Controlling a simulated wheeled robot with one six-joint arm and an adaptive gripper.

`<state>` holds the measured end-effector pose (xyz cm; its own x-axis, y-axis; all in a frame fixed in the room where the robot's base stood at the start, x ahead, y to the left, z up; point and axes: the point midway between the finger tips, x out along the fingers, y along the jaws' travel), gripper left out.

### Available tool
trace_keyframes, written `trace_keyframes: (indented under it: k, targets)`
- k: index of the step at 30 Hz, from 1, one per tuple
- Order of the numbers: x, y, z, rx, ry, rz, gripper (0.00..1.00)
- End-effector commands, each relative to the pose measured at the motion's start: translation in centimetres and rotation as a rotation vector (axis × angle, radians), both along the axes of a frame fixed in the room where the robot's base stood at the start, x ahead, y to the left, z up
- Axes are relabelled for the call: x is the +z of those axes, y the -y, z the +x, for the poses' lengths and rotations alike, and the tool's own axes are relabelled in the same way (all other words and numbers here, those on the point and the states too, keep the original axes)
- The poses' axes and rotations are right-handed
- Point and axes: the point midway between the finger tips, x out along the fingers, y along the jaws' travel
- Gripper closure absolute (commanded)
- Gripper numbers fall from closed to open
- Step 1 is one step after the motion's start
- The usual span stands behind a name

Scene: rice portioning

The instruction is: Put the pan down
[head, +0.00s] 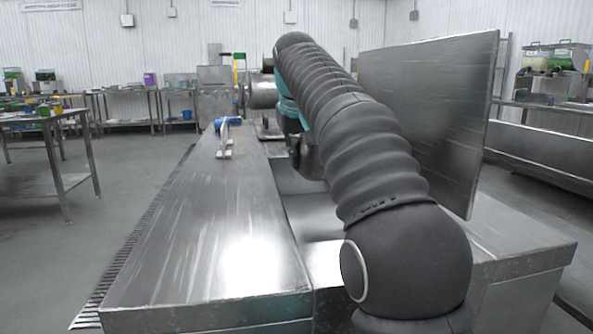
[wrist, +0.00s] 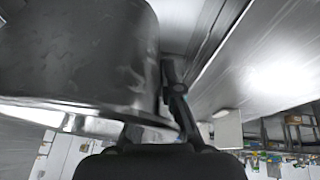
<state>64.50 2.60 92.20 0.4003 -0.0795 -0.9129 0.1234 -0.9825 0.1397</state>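The pan is a grey metal vessel. In the wrist view the pan (wrist: 75,50) fills the upper left, with its shiny rim running across below. My gripper (wrist: 155,125) has one dark finger to the right of the pan wall and the other partly hidden behind the rim, so it appears shut on the pan's edge. In the head view a metal cylinder (head: 263,93), which looks like the pan, shows just left of my arm's far end, seemingly above the counter. My arm hides the gripper there, and the pan's contents cannot be seen.
A long metal counter (head: 200,240) runs ahead, mostly clear. A blue item (head: 227,123) and a small white stand (head: 224,145) are at its far end. A large upright metal panel (head: 430,110) stands right of my arm. A side table (head: 45,125) is at the left.

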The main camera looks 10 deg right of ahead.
Motion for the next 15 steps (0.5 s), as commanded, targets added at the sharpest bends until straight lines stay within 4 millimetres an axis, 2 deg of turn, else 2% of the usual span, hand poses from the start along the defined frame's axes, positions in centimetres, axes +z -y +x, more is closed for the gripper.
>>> trace_keyframes:
  k: [1, 6, 15]
  targets:
    - [1.9, 0.0, 0.1, 0.000, 0.007, -0.001, 1.00]
    - [4.9, 0.0, 0.0, 0.000, 0.006, -0.001, 1.00]
    - [7.5, -0.3, 0.0, 0.006, 0.005, 0.001, 1.00]
